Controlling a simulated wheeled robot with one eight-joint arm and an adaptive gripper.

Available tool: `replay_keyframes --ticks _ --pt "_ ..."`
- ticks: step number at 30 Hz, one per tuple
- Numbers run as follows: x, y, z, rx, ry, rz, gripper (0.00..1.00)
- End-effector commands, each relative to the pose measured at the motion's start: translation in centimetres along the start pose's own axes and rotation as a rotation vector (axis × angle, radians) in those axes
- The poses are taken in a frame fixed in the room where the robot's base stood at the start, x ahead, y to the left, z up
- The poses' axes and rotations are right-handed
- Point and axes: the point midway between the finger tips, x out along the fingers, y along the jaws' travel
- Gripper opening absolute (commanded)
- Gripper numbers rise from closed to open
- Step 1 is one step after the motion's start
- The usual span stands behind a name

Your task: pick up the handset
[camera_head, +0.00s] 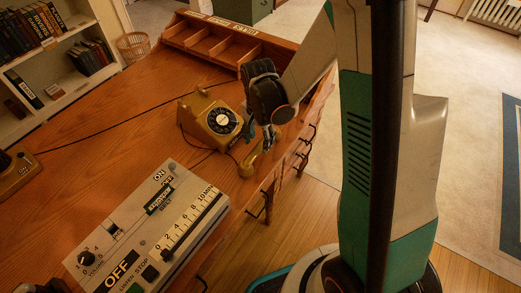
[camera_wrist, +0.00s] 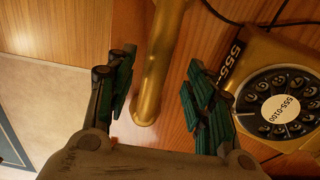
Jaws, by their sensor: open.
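The handset (camera_head: 247,167) is a mustard-gold bar lying off its telephone, near the desk's right edge. In the wrist view the handset (camera_wrist: 158,60) runs lengthwise between my fingers, with a gap on each side. My gripper (camera_head: 262,139) is open above it and partly hides it in the head view. The green-padded fingers of my gripper (camera_wrist: 160,86) stand apart, and I see no contact with the handset. The matching rotary telephone (camera_head: 205,122) sits left of the gripper; its dial side shows in the wrist view (camera_wrist: 262,62).
A grey control box (camera_head: 140,235) with switches and a slider lies in front on the wooden desk (camera_head: 105,140). A wooden organiser (camera_head: 205,42) stands at the back. Dark cords cross the desk near the telephone. Another mustard device (camera_head: 14,172) sits at the left edge.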

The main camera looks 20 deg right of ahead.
Motion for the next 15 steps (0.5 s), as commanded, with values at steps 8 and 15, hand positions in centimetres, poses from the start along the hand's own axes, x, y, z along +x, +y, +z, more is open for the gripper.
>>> replay_keyframes --ticks 8,15 --pt "3.7 0.4 -0.5 0.000 0.000 0.000 0.48" --pt "3.6 0.4 -0.5 0.000 0.000 0.000 0.44"
